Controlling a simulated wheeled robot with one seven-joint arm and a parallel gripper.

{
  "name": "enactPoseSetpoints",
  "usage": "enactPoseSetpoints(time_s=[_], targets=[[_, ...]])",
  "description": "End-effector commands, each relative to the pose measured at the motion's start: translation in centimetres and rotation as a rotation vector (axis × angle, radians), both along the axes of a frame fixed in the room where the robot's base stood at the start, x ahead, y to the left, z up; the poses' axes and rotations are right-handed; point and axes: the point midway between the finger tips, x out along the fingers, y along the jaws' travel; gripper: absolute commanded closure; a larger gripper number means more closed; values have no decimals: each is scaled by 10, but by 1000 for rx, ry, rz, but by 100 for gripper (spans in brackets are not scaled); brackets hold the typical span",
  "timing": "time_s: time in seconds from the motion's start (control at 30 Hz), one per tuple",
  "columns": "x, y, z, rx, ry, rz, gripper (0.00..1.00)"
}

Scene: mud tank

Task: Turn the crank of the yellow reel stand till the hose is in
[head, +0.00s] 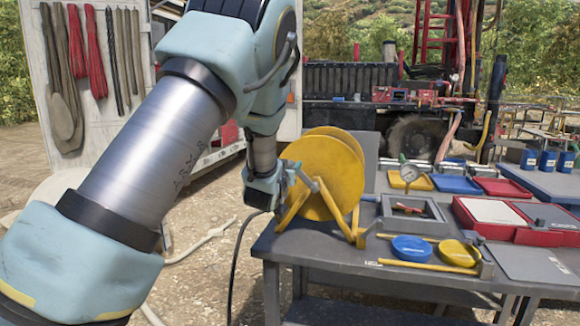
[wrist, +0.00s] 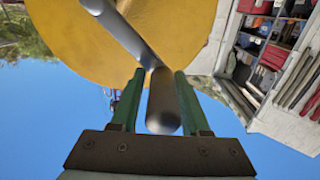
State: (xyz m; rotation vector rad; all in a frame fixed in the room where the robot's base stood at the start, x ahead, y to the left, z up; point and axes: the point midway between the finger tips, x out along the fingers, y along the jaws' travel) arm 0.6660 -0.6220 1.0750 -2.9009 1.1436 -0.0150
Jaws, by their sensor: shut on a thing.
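The yellow reel stand (head: 325,175) stands at the left end of the grey workbench, with large round yellow side discs and yellow legs. My gripper (head: 285,182) is at the left side of the reel, at its crank. In the wrist view the gripper (wrist: 160,98) has its two green fingers on either side of the grey crank handle (wrist: 163,105), shut on it. The grey crank arm (wrist: 118,28) runs from the handle up across the yellow disc. A dark hose (head: 236,265) hangs from near the reel down to the ground at the bench's left end.
A white trailer with hanging tools is behind left.

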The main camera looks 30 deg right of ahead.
Motion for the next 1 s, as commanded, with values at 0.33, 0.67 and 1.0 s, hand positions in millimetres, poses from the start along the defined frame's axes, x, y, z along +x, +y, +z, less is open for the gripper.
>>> enactPoseSetpoints(time_s=[0.33, 0.67, 1.0], targets=[[2, 3, -1, 4, -1, 6, 100], [2, 2, 0, 10, -7, 6, 100], [0, 1, 1, 30, -26, 6, 100]])
